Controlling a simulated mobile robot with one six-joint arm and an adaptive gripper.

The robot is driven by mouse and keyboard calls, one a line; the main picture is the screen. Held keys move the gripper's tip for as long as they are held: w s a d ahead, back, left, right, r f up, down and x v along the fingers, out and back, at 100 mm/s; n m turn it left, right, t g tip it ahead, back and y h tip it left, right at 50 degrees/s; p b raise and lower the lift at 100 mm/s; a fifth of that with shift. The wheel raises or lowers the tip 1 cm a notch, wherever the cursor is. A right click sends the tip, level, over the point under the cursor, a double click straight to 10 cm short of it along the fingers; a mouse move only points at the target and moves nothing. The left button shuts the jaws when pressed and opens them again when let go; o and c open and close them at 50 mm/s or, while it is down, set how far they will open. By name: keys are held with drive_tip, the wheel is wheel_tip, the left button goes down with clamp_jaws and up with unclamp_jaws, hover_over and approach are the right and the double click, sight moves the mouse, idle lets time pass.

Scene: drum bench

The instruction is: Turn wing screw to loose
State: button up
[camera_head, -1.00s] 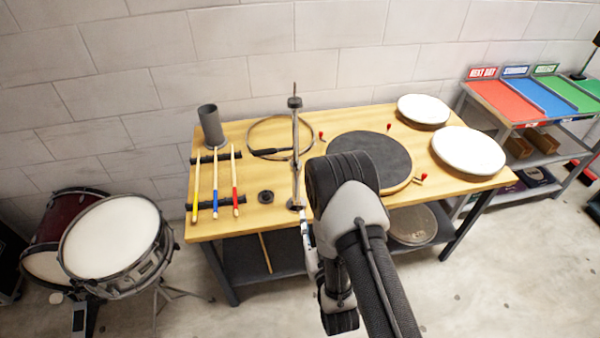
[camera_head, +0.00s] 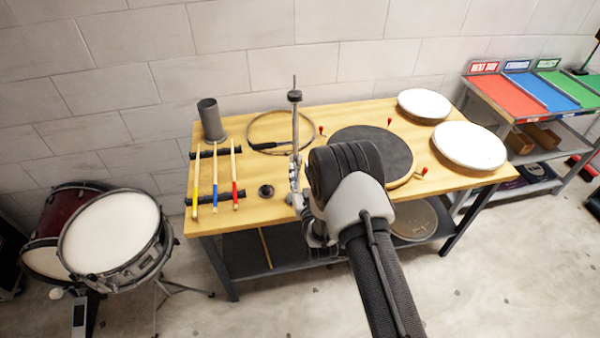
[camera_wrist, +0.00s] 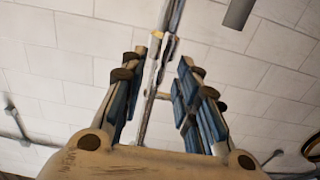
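An upright metal stand (camera_head: 295,125) with a dark piece on its rod rises at the front edge of the wooden bench. The rod also shows in the wrist view (camera_wrist: 150,104), running up between my fingers. My gripper (camera_wrist: 163,64) is open, with one blue-padded finger on each side of the rod. I cannot tell whether either finger touches it. Small pale and metal parts sit on the rod near the fingertips, but I cannot clearly pick out the wing screw. In the head view my arm hides most of my gripper.
The bench (camera_head: 262,216) holds drumsticks (camera_head: 215,180), a grey cup (camera_head: 210,119), a hoop (camera_head: 262,146), a round dark pad (camera_head: 395,150) and white drumheads (camera_head: 470,146). A drum (camera_head: 110,235) stands on the floor at left. A shelf with coloured trays (camera_head: 503,98) is at right.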

drive_tip(key=shift+w+a, duration=0.1)
drive_tip(key=shift+w, duration=0.25)
drive_tip(key=shift+c, duration=0.3)
clamp_jaws()
